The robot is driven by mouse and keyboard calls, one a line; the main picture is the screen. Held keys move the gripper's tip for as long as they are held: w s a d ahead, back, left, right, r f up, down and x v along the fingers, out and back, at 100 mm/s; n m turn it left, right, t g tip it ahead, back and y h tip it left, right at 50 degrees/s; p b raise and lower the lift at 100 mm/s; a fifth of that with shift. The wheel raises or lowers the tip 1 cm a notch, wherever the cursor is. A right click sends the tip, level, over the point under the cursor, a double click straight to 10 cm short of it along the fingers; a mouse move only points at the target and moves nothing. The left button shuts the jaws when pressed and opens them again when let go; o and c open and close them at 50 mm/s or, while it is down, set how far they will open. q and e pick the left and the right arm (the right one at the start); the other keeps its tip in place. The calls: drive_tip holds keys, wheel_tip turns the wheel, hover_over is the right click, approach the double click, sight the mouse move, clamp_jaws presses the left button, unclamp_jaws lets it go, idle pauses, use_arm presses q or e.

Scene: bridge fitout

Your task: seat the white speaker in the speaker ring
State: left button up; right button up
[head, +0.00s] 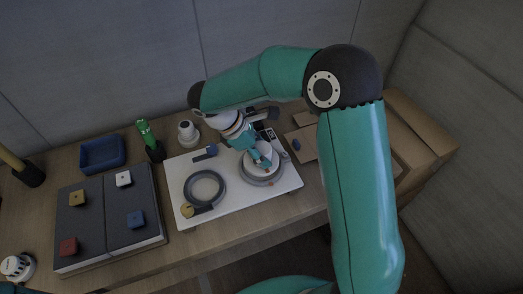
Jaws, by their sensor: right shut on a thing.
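My right gripper (260,163) reaches down from above over the right part of the white panel (228,170). It is shut on the white speaker (271,156), which is partly hidden by the fingers. The speaker is over or within a grey speaker ring (262,181) on the panel. I cannot tell whether it sits fully down in the ring. My left gripper is not in view.
A dark board with coloured blocks (123,179) lies left of the panel. A blue tray (101,153), a green-handled tool (147,136) and a white rounded object (187,132) stand behind. A cardboard box (418,132) is at the right. A white round device (17,266) is at lower left.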

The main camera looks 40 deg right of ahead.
drive_tip(key=shift+f, duration=0.15)
drive_tip(key=shift+f+b, duration=0.5)
drive_tip(key=shift+f, duration=0.2)
drive_tip(key=shift+f, duration=0.35)
idle(0.4)
drive_tip(key=o, duration=1.5)
drive_tip(key=shift+r, duration=0.1)
drive_tip(key=v, duration=1.2)
drive_tip(key=shift+a, duration=0.1)
